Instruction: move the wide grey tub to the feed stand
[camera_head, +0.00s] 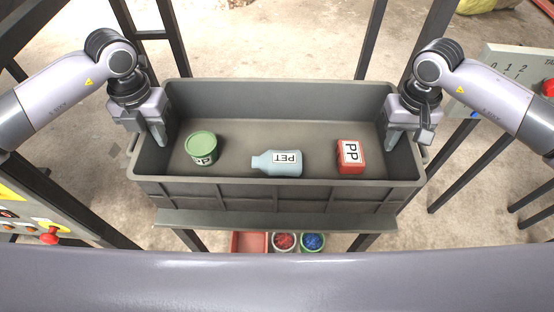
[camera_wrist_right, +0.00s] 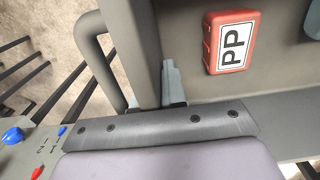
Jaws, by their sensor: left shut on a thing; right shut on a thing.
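The wide grey tub (camera_head: 275,196) is in the middle of the head view, above or on a dark shelf-like stand (camera_head: 270,220); I cannot tell whether they touch. Inside it lie a green round container (camera_head: 201,142), a pale blue bottle (camera_head: 278,163) marked PET and a red block (camera_head: 350,160) marked PP. My left gripper (camera_head: 158,138) is shut on the tub's left end wall. My right gripper (camera_head: 398,138) is shut on its right end wall. The right wrist view shows my right gripper (camera_wrist_right: 172,95) at the wall beside a tub handle (camera_wrist_right: 98,60), with the red block (camera_wrist_right: 229,42) inside.
A control panel (camera_head: 50,215) with a red knob stands at lower left. Another panel (camera_head: 520,75) stands at upper right on dark legs. Below the tub are a red tray (camera_head: 248,242) and bins with red (camera_head: 284,241) and blue (camera_head: 313,241) pieces. Dark frame posts (camera_head: 371,40) rise behind.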

